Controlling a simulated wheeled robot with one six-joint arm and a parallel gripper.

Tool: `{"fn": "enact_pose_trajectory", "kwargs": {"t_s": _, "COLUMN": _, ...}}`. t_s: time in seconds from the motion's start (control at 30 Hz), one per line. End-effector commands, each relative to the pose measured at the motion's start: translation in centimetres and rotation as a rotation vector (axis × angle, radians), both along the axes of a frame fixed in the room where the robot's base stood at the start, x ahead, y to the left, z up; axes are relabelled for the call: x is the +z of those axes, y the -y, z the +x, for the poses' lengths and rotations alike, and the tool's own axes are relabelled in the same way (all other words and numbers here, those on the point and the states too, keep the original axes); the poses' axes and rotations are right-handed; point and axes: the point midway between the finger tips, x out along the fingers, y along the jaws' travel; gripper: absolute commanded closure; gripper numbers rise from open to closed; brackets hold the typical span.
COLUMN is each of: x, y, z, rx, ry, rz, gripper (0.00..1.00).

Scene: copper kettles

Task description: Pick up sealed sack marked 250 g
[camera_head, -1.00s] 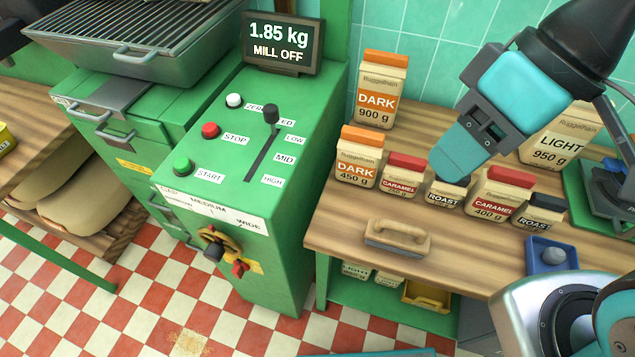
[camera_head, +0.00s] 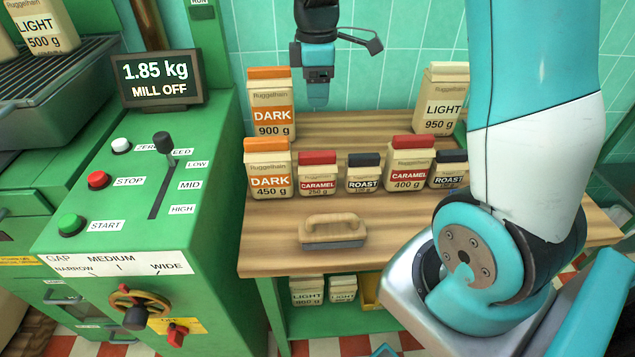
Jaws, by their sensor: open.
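The sack marked 250 g is a small cream Caramel sack (camera_head: 318,175) with a red folded top. It stands upright on the wooden bench, between the Dark 450 g sack (camera_head: 268,172) and a small Roast sack (camera_head: 363,176) with a dark top. My gripper (camera_head: 317,95) hangs fingers down against the tiled wall, above the 250 g sack in the picture and apart from it. Its jaws are open and hold nothing that I can see. The fingers are seen nearly edge-on.
A Dark 900 g sack (camera_head: 270,103) and a Light 950 g sack (camera_head: 441,100) stand behind. A Caramel 400 g sack (camera_head: 409,165) and another Roast sack (camera_head: 448,170) stand right. A brush (camera_head: 333,231) lies in front. The green mill (camera_head: 140,215) is left.

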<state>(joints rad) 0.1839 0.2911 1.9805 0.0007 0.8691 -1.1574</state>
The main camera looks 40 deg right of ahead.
Motion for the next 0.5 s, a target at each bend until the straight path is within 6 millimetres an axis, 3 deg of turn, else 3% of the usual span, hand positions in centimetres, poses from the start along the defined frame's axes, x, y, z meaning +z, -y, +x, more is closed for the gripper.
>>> {"fn": "enact_pose_trajectory", "kwargs": {"t_s": 0.3, "x": -6.9, "y": 0.0, "z": -0.2, "rx": 0.003, "ry": -0.009, "rz": 0.001, "gripper": 0.45}}
{"fn": "enact_pose_trajectory", "kwargs": {"t_s": 0.5, "x": -10.3, "y": 0.0, "z": -0.1, "rx": 0.003, "ry": -0.004, "rz": 0.001, "gripper": 0.45}}
